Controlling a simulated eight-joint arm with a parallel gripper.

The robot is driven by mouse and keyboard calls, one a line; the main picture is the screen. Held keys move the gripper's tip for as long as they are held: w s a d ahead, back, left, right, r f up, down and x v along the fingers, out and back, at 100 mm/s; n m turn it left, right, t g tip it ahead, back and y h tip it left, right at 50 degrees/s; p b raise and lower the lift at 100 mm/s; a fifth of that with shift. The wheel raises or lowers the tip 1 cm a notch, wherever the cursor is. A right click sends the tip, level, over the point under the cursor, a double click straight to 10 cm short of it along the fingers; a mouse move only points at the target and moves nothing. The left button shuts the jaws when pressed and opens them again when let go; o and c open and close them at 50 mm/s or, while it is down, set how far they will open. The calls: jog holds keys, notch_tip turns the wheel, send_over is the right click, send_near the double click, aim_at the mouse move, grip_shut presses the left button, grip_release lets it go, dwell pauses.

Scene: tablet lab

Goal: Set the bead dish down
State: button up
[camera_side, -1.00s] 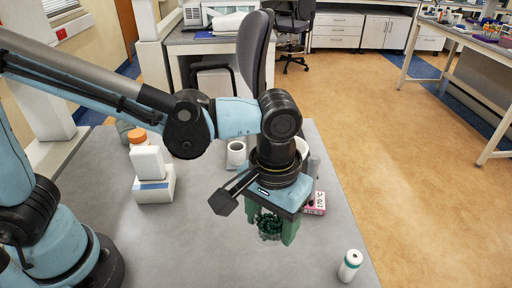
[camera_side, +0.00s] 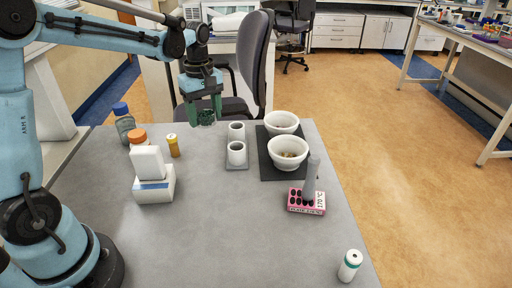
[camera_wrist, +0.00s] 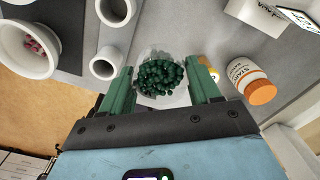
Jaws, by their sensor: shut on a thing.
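The bead dish (camera_wrist: 160,80) is a small clear dish full of dark green beads. It sits between the two green fingers of my gripper (camera_wrist: 162,92) in the wrist view, and the fingers are shut on it. In the side view my gripper (camera_side: 204,108) holds the dish (camera_side: 206,117) at the far edge of the grey table (camera_side: 240,230), left of the two white cups. I cannot tell the exact height of the dish over the table.
Two white cups (camera_side: 236,153) stand on a grey tray. Two white mortars (camera_side: 288,154) stand on a dark mat (camera_side: 268,172). A pink rack (camera_side: 307,201), a white device (camera_side: 152,178), a yellow vial (camera_side: 173,146), bottles (camera_side: 124,123) and a white-teal vial (camera_side: 350,265) surround clear table space.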

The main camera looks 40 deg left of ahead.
jog(key=a+f, duration=0.2)
jog(key=a, duration=0.4)
jog(key=s+a+f+n, duration=0.1)
jog(key=a+f, duration=0.1)
jog(key=a, duration=0.4)
jog(key=s+a+f+n, duration=0.1)
jog(key=a+f, duration=0.1)
jog(key=a, duration=0.4)
jog(key=shift+f, duration=2.45)
jog(key=shift+f, duration=0.2)
jog(key=o, duration=1.1)
jog(key=shift+c, duration=0.2)
jog(key=shift+r, duration=0.15)
